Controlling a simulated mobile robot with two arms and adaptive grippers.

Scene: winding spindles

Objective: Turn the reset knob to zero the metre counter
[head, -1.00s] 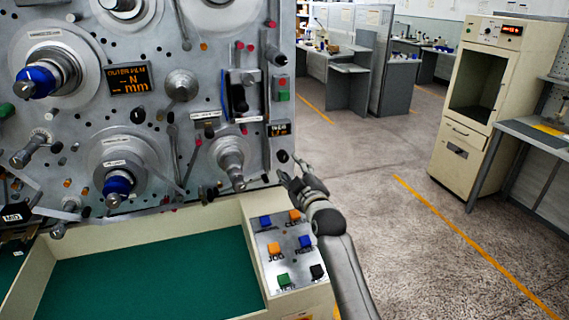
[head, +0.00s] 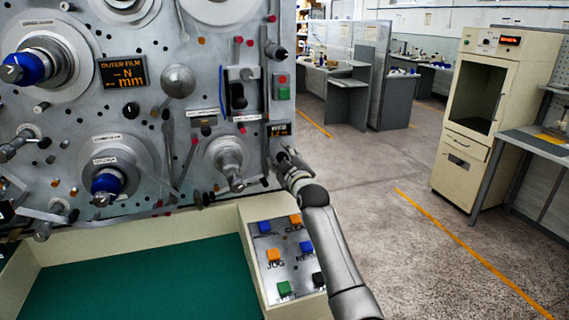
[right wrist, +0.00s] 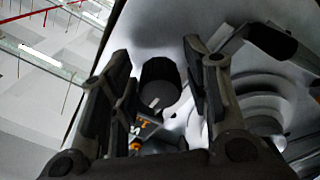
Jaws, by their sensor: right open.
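The metre counter (head: 279,128) is a small dark display at the right edge of the grey machine panel in the head view. My right gripper (head: 284,156) is just below it, close to the panel, and covers most of the knob there. In the right wrist view the reset knob (right wrist: 160,88) is a dark round knob with a pale pointer mark. It lies between the two spread fingers of my right gripper (right wrist: 160,58), with visible gaps on both sides. Part of an orange display (right wrist: 150,124) shows below the knob. My left gripper is not clearly seen.
A button box (head: 290,258) with several coloured buttons stands below the panel, beside my right forearm. A grey spindle (head: 228,158) sticks out left of my gripper. A green-floored tray (head: 140,285) lies in front. Open floor is to the right.

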